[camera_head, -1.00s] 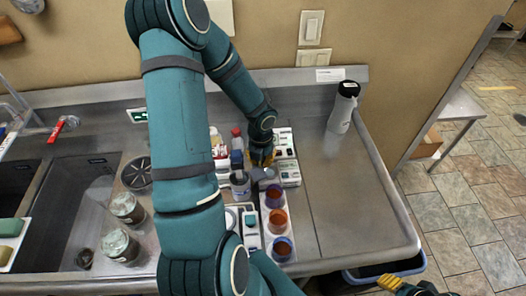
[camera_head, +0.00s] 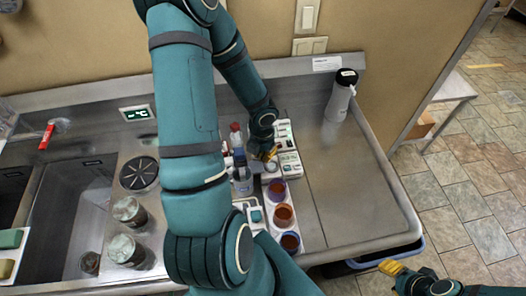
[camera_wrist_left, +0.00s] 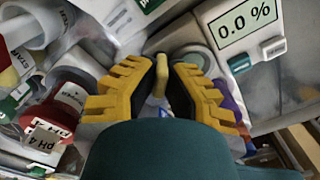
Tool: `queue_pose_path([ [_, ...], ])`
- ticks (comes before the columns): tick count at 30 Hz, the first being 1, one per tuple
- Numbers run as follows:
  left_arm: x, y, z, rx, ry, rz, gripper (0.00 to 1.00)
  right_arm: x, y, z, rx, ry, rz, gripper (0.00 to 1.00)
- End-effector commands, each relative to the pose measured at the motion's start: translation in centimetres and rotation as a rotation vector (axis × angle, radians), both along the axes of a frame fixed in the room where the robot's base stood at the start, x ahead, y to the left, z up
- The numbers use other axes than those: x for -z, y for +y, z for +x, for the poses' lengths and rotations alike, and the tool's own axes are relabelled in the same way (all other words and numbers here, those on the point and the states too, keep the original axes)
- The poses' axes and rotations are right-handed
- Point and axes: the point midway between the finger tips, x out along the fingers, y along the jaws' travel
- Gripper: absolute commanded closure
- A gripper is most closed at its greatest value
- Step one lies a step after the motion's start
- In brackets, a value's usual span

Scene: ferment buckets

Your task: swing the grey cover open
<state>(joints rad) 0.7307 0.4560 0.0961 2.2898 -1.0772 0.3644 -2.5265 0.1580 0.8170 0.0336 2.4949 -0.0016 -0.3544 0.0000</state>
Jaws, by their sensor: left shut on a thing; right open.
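My left gripper (camera_head: 268,153) reaches down over the counter to a white device (camera_head: 286,150). In the left wrist view its yellow-padded fingers (camera_wrist_left: 167,95) are close together around a thin tan tab, apparently part of the grey cover. The cover (camera_head: 256,167) shows as a small grey patch beside the fingertips; its hinge and angle are hidden. The device's display (camera_wrist_left: 245,22) reads 0.0 %, and a round grey part (camera_wrist_left: 193,52) lies beside it. My right gripper (camera_head: 392,267) is open and empty past the counter's front right corner.
A white rack holds several coloured cups (camera_head: 283,215) in front of the device. Bottles, one red-capped (camera_head: 236,138), stand close on the left. The right counter (camera_head: 345,185) is clear. Two jars (camera_head: 127,250) stand left.

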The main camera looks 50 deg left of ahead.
Motion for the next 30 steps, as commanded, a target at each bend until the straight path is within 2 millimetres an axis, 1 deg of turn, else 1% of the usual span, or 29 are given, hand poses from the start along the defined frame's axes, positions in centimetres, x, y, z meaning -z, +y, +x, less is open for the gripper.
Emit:
queue_pose_path([
  [13, 0.2, -0.1, -0.2, 0.01, 0.004, -0.003, 1.0, 0.0, 0.0, 0.0, 0.0, 0.0, 0.0, 0.53],
  [15, 0.1, -0.1, -0.2, 0.01, 0.004, -0.003, 0.72, 0.0, 0.0, 0.0, 0.0, 0.0, 0.0, 0.53],
  [16, 0.1, -0.1, -0.2, 0.01, 0.005, -0.002, 0.61, 0.0, 0.0, 0.0, 0.0, 0.0, 0.0, 0.53],
  [17, 0.1, -0.1, -0.2, 0.01, 0.004, -0.002, 0.6, 0.0, 0.0, 0.0, 0.0, 0.0, 0.0, 0.53],
  [26, 0.0, 0.0, -0.1, 0.009, 0.001, 0.0, 0.6, 0.0, 0.0, 0.0, 0.0, 0.0, 0.0, 0.53],
  [30, -1.0, 0.1, 0.0, 0.007, -0.003, 0.002, 0.6, 0.0, 0.0, 0.0, 0.0, 0.0, 0.0, 0.53],
])
